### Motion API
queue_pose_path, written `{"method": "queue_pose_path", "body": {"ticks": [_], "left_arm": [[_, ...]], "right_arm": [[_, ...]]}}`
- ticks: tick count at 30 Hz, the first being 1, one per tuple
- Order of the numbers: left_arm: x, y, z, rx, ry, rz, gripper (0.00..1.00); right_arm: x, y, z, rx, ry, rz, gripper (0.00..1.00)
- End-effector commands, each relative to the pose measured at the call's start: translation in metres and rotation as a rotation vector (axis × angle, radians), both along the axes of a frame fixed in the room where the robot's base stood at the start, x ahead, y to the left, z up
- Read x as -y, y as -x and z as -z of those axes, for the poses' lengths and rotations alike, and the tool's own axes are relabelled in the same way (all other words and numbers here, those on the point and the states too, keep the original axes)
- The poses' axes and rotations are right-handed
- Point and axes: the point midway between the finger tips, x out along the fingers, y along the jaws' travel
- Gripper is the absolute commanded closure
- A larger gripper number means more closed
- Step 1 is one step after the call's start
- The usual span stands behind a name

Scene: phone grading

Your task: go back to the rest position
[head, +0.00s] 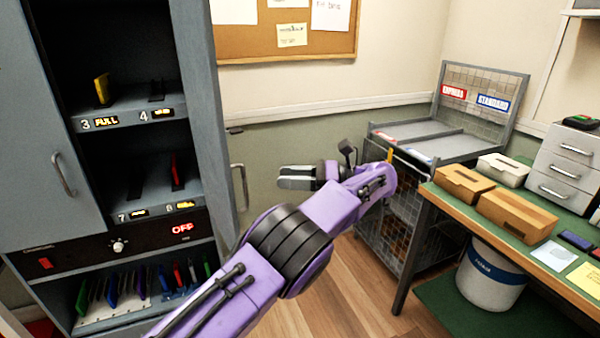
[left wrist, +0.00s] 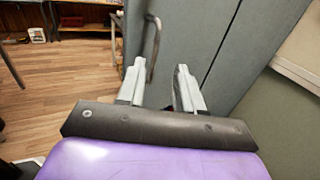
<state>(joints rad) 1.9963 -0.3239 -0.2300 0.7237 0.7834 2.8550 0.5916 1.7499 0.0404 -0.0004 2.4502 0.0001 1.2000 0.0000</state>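My left arm is purple and black and reaches across the middle of the head view. My left gripper (head: 297,177) points left there, in front of the grey-green wall. In the left wrist view its two grey fingers (left wrist: 160,82) stand apart with nothing between them but the background. A cabinet door with a bar handle (left wrist: 152,48) lies behind the fingers in that view; I cannot tell the exact distance. My right gripper is in neither view.
At left stands a grey cabinet (head: 200,90) with phones in slots and its door open beside my arm. At right are a wire cart (head: 400,215) and a green-topped bench (head: 520,228) with boxes and drawers. A white bin (head: 492,275) stands below it.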

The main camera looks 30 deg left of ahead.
Motion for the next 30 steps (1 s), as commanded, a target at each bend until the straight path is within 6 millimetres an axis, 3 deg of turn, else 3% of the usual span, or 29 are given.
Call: {"method": "queue_pose_path", "body": {"ticks": [15,19,22,25,26,29,30], "left_arm": [[0.004,-0.001,0.0,-0.001,0.002,0.002,0.64],[-0.001,-0.01,-0.016,-0.142,-0.044,0.048,0.64],[-0.013,-0.027,-0.024,-0.485,-0.189,0.101,0.64],[-0.032,-0.052,0.001,-0.989,-0.353,0.139,0.64],[-0.036,-0.059,0.016,-1.148,-0.397,0.153,0.64],[-0.05,-0.071,0.09,-1.669,-0.527,0.214,0.64],[-0.054,-0.069,0.124,-1.855,-0.571,0.247,0.64]], "right_arm": [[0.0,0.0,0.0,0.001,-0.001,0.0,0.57],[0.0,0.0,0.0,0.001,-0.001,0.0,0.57],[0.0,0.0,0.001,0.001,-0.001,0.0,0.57],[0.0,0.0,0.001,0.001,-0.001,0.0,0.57],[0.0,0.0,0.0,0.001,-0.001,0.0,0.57],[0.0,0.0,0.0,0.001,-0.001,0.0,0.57],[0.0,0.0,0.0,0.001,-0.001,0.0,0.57]]}}
